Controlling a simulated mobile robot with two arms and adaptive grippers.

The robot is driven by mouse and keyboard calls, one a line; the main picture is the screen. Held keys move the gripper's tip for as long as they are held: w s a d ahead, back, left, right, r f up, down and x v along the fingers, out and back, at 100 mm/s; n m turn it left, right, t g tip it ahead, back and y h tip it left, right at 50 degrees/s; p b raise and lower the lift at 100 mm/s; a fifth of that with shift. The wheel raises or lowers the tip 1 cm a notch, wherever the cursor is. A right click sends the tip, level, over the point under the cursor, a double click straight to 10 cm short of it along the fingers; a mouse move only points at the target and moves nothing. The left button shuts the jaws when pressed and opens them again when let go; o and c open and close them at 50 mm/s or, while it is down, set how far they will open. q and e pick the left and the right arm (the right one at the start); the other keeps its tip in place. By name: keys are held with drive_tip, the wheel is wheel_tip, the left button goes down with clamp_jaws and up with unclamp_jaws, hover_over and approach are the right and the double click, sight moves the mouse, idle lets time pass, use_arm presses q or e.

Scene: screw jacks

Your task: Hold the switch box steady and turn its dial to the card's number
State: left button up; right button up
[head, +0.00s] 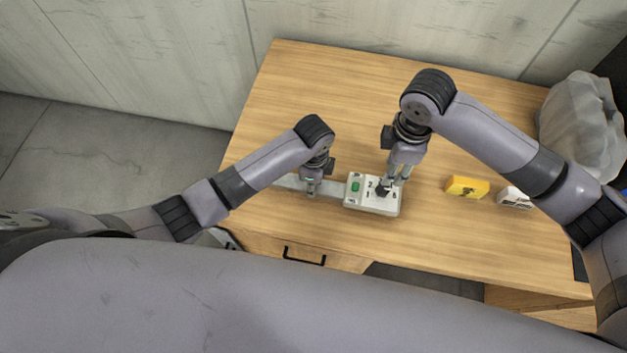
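The white switch box (373,206) lies on the table, with a green patch (355,187) on its left part and dark markings around a dark dial (382,191).
A white object with dark marks (515,197) lies right of the card, close to my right arm. A translucent bag (580,125) is at the table's right end. A drawer with a black handle (304,256) is at the front. The table's back is clear.

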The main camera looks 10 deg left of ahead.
sight(384, 188)
use_arm(q)
clamp_jaws()
use_arm(e)
drive_tip(key=shift+o, duration=0.2)
idle(0.3)
drive_tip(key=o, duration=0.3)
drive_tip(key=shift+o, duration=0.2)
wheel_tip(384, 188, down, 10)
drive_tip(key=m, duration=2.2)
drive_tip(key=shift+m, duration=0.3)
